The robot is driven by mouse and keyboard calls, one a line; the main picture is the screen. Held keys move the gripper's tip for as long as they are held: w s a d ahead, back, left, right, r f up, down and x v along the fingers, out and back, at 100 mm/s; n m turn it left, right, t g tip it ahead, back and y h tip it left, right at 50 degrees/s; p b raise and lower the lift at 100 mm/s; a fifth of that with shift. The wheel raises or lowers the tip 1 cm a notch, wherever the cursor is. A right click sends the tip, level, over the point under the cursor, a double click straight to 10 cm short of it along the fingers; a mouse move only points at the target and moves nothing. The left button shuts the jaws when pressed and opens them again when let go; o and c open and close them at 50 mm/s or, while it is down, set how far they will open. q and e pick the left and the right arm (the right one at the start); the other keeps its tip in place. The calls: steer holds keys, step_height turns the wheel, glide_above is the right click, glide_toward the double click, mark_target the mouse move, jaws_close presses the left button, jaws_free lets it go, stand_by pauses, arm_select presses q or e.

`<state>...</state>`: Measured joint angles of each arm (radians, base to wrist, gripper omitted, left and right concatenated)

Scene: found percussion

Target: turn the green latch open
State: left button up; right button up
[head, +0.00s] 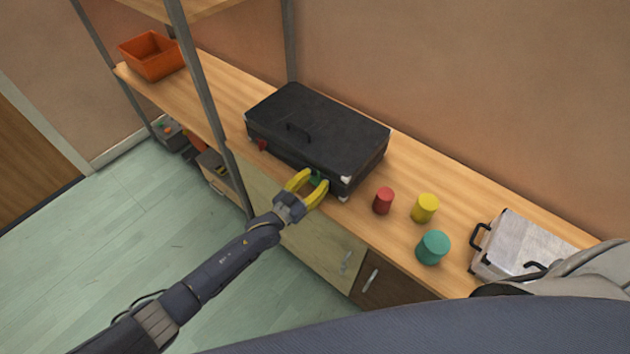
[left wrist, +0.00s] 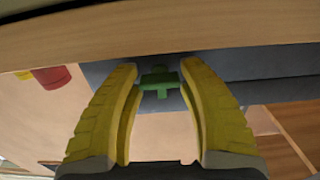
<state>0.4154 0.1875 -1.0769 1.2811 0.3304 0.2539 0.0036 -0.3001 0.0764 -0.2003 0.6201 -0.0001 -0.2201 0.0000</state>
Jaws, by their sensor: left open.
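A black case (head: 315,132) lies flat on the wooden counter. The green latch (head: 317,179) is on its front face, near the right corner. In the left wrist view the green latch (left wrist: 159,82) shows as a T shape between the fingertips. My left gripper (head: 313,184) has yellow fingers and is open, with one finger on each side of the latch. I cannot tell whether the fingers touch it. A red latch (head: 263,145) is on the same face, further left. My right gripper is not in view.
Red (head: 383,200), yellow (head: 425,208) and teal (head: 433,247) cylinders stand right of the case. A silver case (head: 522,246) is at the far right. An orange bin (head: 152,56) and a grey shelf post (head: 203,90) are at left.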

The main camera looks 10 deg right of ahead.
arm_select(q)
jaws_close()
steer(key=shift+n, duration=0.3)
steer(key=n, duration=0.6)
steer(key=shift+w, duration=0.1)
stand_by(0.4)
stand_by(0.4)
steer(key=c, duration=0.7)
jaws_free()
steer(key=shift+r, duration=0.1)
steer(key=o, duration=1.2)
steer(key=shift+o, duration=0.2)
steer(key=shift+a, duration=0.1)
